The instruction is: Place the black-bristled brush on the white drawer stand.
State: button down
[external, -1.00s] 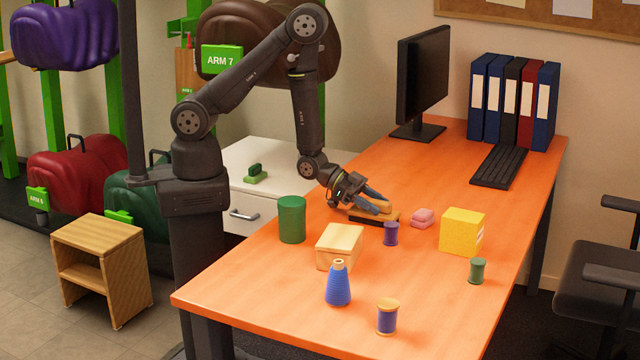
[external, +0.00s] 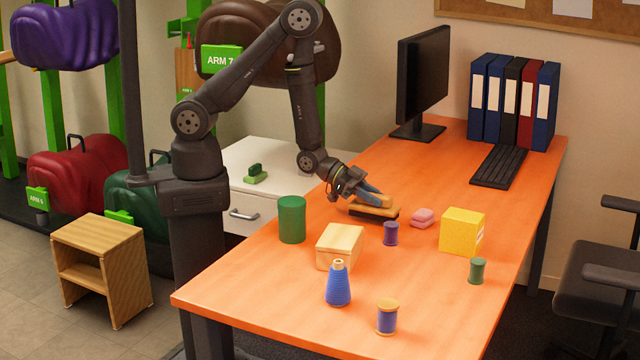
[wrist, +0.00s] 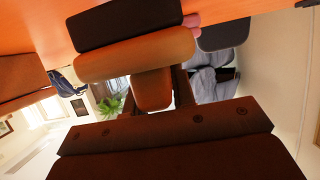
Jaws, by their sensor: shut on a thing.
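The black-bristled brush (external: 378,211) has a tan wooden body with dark bristles underneath. My gripper (external: 370,197) is shut on it from above, over the middle of the orange desk. The brush looks slightly above the desk, bristles down. In the wrist view, the brush's tan body (wrist: 135,52) and black bristles (wrist: 125,22) lie across the top; part of the gripper is hidden there. The white drawer stand (external: 290,155) is left of the desk, behind my arm, with a silver handle on its front.
A green block-like brush (external: 256,175) sits on the stand's top. Near my gripper are a purple spool (external: 391,234), pink sponges (external: 422,218), a wooden box (external: 340,245) and a green cylinder (external: 292,220). A yellow box (external: 462,231) and the monitor (external: 422,80) stand farther off.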

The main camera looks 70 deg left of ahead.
notch_tip(320, 180, up, 3)
jog(key=shift+f, duration=0.1)
jog(key=s+d+r, duration=0.6)
jog(key=s+r, duration=0.1)
jog(key=s, duration=0.3)
jog(key=w+a+n, duration=0.1)
jog(key=w+a, duration=0.1)
jog(key=w+a+f+t+y, duration=0.1)
jog(key=w+a, duration=0.2)
jog(key=w+a+n+t+y, duration=0.1)
jog(key=w+a, duration=0.1)
jog(key=shift+w+a+f+n, duration=0.3)
jog(key=shift+w+f, duration=0.1)
jog(key=w+a+f+n+y, duration=0.1)
jog(key=w+a, duration=0.3)
jog(key=a, duration=0.4)
jog(key=w+a+f+n+t+y, duration=0.1)
jog(key=w+a+n+y, duration=0.2)
jog(key=a, duration=0.6)
jog(key=w+a+f+n+t+y, duration=0.1)
jog(key=w+a+f+n+y, duration=0.1)
jog(key=w+a, duration=0.3)
jog(key=a+y, duration=0.1)
jog(key=a, duration=0.3)
jog(key=shift+r, duration=0.1)
